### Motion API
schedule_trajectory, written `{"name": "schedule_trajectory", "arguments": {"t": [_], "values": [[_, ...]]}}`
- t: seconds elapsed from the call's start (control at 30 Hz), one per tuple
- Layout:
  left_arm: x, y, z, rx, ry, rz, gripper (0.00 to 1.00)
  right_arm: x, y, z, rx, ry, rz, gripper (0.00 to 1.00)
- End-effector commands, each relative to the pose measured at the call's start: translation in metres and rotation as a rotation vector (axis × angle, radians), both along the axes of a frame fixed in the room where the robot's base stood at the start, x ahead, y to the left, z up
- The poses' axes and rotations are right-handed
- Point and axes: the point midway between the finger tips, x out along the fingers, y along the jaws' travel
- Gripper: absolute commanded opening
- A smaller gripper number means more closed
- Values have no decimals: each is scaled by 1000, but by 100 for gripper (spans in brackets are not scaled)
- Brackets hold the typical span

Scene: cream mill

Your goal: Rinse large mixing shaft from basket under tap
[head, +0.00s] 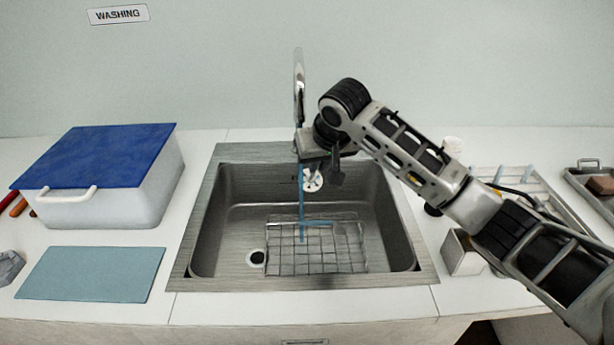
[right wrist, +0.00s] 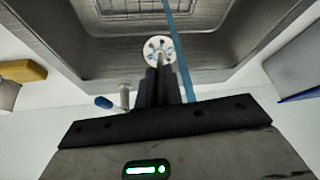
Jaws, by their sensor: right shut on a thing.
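My right gripper (head: 336,170) reaches over the back of the sink (head: 230,225) and is shut on the mixing shaft. The shaft's white holed disc (head: 313,181) hangs below the fingers; it also shows beyond the fingertips in the right wrist view (right wrist: 160,48). The tap (head: 299,85) stands behind the sink, its lower part hidden by my gripper. A blue water stream (head: 301,205) falls at the disc's edge; I cannot tell whether it touches it. A wire basket (head: 345,262) lies in the sink under the stream. My left gripper is not in view.
A white tub with a blue lid (head: 100,155) and a light blue mat (head: 92,274) lie left of the sink. A small open box (head: 461,256) stands close to the sink's right rim. A tray (head: 590,180) lies at far right, beyond my right arm.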

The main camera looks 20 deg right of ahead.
Motion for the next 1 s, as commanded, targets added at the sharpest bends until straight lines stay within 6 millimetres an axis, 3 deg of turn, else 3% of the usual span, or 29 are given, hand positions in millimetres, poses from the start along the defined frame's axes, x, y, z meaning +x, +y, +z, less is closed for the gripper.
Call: {"name": "schedule_trajectory", "arguments": {"t": [0.57,1.0], "values": [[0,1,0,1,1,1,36,-1,11,0,0,-1,1,0],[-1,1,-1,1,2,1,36,-35,15,0,0,-1,1,0]]}}
